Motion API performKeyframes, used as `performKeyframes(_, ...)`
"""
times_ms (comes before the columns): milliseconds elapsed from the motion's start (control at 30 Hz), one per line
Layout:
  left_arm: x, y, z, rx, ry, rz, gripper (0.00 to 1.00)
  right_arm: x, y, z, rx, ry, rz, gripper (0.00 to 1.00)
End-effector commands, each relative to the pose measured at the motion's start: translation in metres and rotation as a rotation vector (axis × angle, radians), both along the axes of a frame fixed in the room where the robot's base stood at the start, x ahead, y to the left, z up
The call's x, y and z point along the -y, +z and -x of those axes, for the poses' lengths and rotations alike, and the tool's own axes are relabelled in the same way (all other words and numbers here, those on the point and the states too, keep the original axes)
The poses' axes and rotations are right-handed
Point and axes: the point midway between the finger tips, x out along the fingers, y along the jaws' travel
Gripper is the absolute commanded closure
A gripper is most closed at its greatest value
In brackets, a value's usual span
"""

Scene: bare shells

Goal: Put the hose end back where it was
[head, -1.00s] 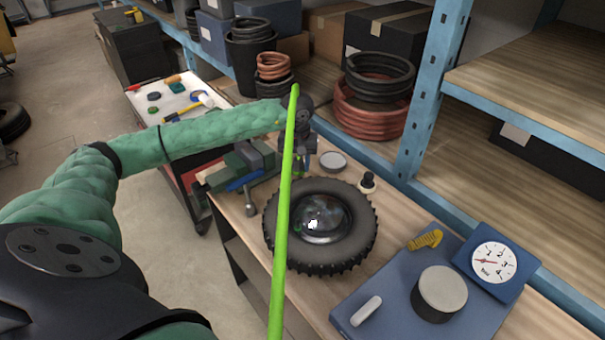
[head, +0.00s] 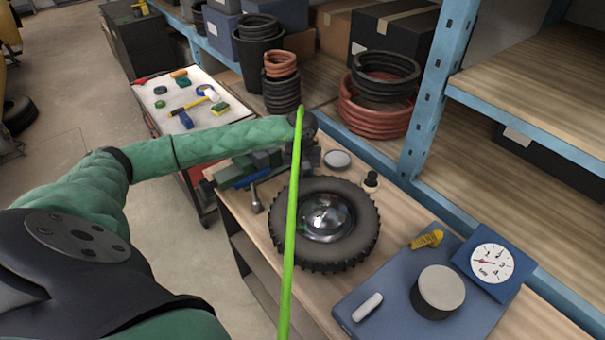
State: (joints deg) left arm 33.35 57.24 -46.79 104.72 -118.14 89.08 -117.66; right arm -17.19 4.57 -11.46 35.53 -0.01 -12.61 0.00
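A bright green hose (head: 292,220) runs nearly straight up the picture from the bottom edge, across the front of the tyre, to my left wrist. Its top tip shows just above the wrist. My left arm in its green sleeve comes in from the left. My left gripper (head: 309,156) is dark and points down over the bench, behind the tyre (head: 355,247) as seen from here. The hose and wrist cover its fingers, so I cannot tell whether it grips the hose end. My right gripper is out of view.
The wooden bench (head: 400,214) carries a vise (head: 243,170) at left, a round lid (head: 337,159), and a blue board (head: 395,300) with a grey-topped cylinder and gauge (head: 492,262). A blue shelf post (head: 440,90) stands behind. A tool cart (head: 160,125) is at left.

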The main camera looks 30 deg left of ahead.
Motion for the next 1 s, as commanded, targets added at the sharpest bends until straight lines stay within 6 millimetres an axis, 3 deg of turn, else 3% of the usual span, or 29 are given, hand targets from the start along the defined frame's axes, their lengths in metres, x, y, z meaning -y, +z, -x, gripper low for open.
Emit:
performKeyframes(300,0.000,-0.002,0.000,0.000,0.000,0.000,0.93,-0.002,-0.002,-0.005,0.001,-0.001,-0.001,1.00)
performKeyframes(333,0.000,-0.002,0.000,0.000,0.000,0.000,0.59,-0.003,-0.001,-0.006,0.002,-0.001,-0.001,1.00)
performKeyframes(433,0.000,-0.002,0.000,0.000,0.000,0.000,0.41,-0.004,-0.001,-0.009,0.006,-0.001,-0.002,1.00)
performKeyframes(867,0.000,0.003,0.000,0.000,0.000,0.000,0.41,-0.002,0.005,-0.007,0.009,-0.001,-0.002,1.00)
performKeyframes(1000,0.000,0.024,-0.001,0.005,-0.001,-0.001,0.41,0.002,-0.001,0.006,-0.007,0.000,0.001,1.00)
